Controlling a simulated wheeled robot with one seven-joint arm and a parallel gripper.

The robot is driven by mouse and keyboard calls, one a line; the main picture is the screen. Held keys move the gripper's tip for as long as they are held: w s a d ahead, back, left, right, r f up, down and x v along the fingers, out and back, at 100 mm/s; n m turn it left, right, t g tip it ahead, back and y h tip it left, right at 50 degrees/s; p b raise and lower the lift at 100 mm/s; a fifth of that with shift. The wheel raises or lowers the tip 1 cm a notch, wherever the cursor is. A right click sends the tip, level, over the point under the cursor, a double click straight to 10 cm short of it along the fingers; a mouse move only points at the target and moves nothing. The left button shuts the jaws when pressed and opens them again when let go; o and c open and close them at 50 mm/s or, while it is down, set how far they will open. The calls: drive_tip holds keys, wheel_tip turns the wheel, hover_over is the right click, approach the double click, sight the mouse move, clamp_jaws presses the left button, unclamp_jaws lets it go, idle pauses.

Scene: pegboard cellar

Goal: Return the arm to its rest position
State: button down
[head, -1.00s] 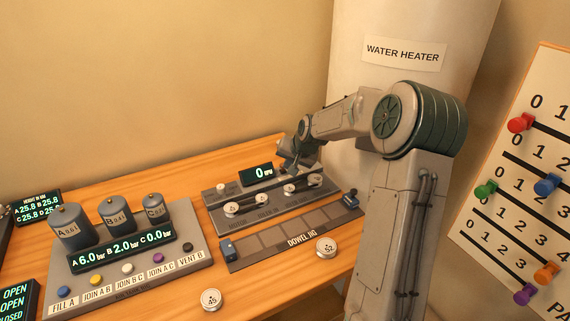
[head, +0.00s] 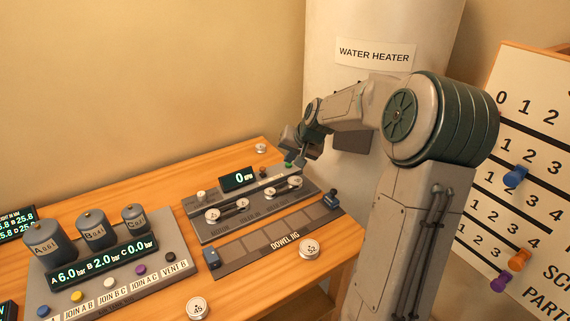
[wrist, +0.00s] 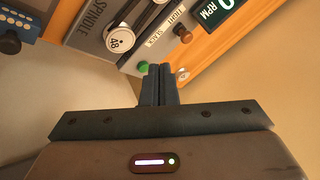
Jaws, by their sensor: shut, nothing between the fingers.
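My gripper (wrist: 159,85) is shut with nothing between its fingers in the wrist view. Its fingertips point toward the edge of the grey spindle panel (wrist: 104,30), close to a green button (wrist: 143,67). I cannot tell whether they touch anything. In the head view my gripper (head: 300,160) is small and dark, above the back right end of the panel (head: 240,225), near the green button (head: 288,165). My arm reaches back and left over the bench from the right side.
The water heater (head: 335,25) stands behind the arm. A pegboard (head: 525,145) is at right. Air above the bench is clear.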

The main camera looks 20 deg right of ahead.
drive_tip(key=shift+v, duration=1.45)
drive_tip(key=s+a+n+g, duration=0.1)
drive_tip(key=s+a+n, duration=0.1)
drive_tip(key=s+a, duration=0.3)
drive_tip(key=s+a+n+g+h, duration=0.1)
drive_tip(key=s+a, duration=0.4)
drive_tip(key=s, duration=0.9)
drive_tip(key=s+a+n+g, duration=0.1)
drive_tip(key=s+a, duration=0.4)
drive_tip(key=s, duration=0.5)
drive_tip(key=shift+s+a+n+g+h, duration=0.2)
drive_tip(key=shift+a+n+g+h, duration=0.2)
drive_tip(key=shift+n, duration=0.5)
drive_tip(key=shift+f, duration=0.1)
